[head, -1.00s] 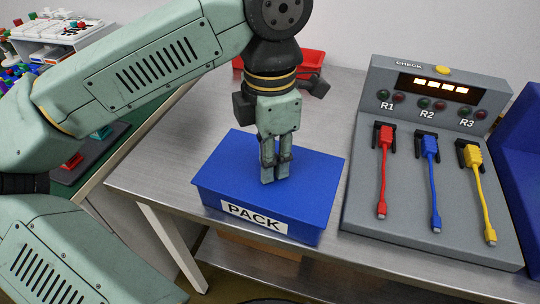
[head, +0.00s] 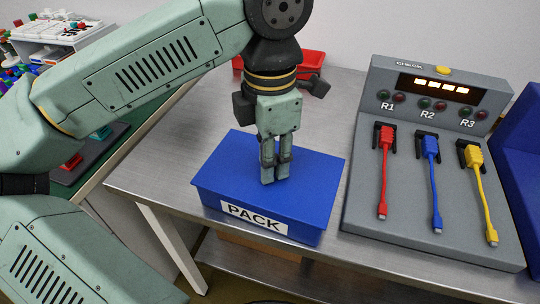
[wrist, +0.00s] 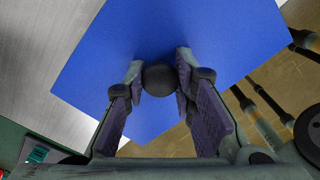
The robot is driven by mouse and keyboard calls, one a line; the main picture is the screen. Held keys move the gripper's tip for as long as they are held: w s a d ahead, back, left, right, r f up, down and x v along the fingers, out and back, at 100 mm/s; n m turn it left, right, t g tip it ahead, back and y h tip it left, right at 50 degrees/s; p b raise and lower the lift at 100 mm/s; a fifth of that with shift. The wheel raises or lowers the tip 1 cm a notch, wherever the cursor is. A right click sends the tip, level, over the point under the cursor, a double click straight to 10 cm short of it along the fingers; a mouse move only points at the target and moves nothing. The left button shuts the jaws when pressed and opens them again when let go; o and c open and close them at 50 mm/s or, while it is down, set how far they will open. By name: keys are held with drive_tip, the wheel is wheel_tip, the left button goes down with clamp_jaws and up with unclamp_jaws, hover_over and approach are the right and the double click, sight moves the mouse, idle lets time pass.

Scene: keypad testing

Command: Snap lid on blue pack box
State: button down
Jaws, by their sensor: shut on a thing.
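The blue pack box (head: 299,232) stands on the metal table with its white PACK label facing the front. A flat blue lid (head: 232,165) covers its top and looks level with the rim. I cannot tell whether it is snapped down. My gripper (head: 275,180) points down at the middle of the lid. In the wrist view, a dark round knob (wrist: 160,77) on the blue lid (wrist: 220,35) sits between my gripper's fingers, which are shut on it. The fingers hide the knob in the head view.
A grey check console (head: 375,215) with red, blue and yellow cables stands close to the right of the box. A red bin (head: 312,63) is behind my gripper. A blue bin (head: 518,150) is at the far right. The metal table (head: 150,170) is clear left of the box.

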drive_tip(key=c, duration=1.2)
unclamp_jaws()
drive_tip(key=shift+c, duration=0.2)
drive_tip(key=shift+o, duration=0.2)
drive_tip(key=o, duration=0.4)
drive_tip(key=shift+o, duration=0.2)
drive_tip(key=shift+r, duration=0.15)
drive_tip(key=shift+r+p, duration=2.3)
drive_tip(key=shift+r, duration=1.05)
drive_tip(key=shift+c, duration=0.2)
